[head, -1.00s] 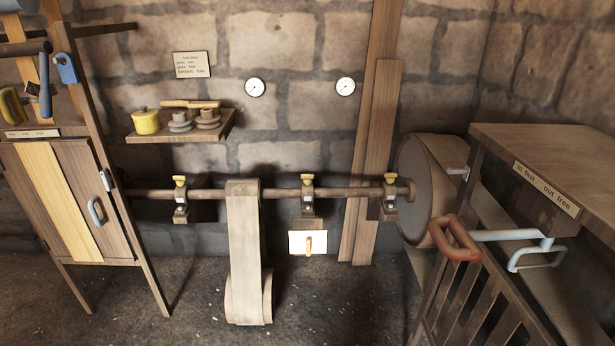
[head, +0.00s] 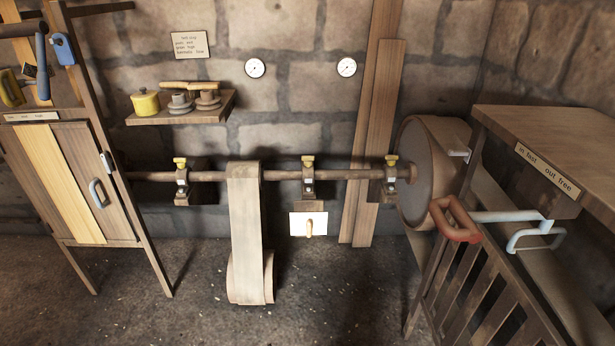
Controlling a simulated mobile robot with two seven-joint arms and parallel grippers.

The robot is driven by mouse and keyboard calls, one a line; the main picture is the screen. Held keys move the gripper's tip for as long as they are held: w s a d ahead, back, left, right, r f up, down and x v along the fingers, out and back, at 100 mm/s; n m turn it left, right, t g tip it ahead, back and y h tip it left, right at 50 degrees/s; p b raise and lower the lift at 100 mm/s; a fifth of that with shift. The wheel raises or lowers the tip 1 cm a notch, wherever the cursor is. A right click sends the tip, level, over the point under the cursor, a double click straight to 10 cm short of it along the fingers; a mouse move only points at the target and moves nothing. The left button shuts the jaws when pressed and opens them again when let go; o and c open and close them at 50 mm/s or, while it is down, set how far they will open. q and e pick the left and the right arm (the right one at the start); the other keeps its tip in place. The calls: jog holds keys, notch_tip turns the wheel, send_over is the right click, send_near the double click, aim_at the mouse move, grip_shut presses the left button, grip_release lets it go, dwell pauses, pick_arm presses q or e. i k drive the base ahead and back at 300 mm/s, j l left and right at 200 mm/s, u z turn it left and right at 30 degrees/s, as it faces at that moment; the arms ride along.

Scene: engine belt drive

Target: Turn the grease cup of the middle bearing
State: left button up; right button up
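A horizontal shaft (head: 345,174) runs along the stone wall through three bearings, each topped with a yellow grease cup. The middle bearing (head: 308,188) carries its grease cup (head: 308,161) upright, just right of the wide belt. The left bearing's grease cup (head: 180,163) and the right bearing's grease cup (head: 391,160) look alike. Neither of my grippers shows in the head view.
A belt (head: 244,220) hangs from the shaft to a low pulley. A wooden cabinet (head: 85,185) stands at left, and a shelf (head: 190,114) holds a yellow pot. At right are a large drum (head: 425,165), a red handle (head: 455,220) and a slatted gate (head: 480,295). The floor in front is open.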

aim_at(308, 160)
jog(key=i+j+z, duration=0.15)
jog(key=i, duration=0.4)
jog(key=i+j+z, duration=0.15)
jog(key=i+j, duration=0.15)
jog(key=i, duration=0.2)
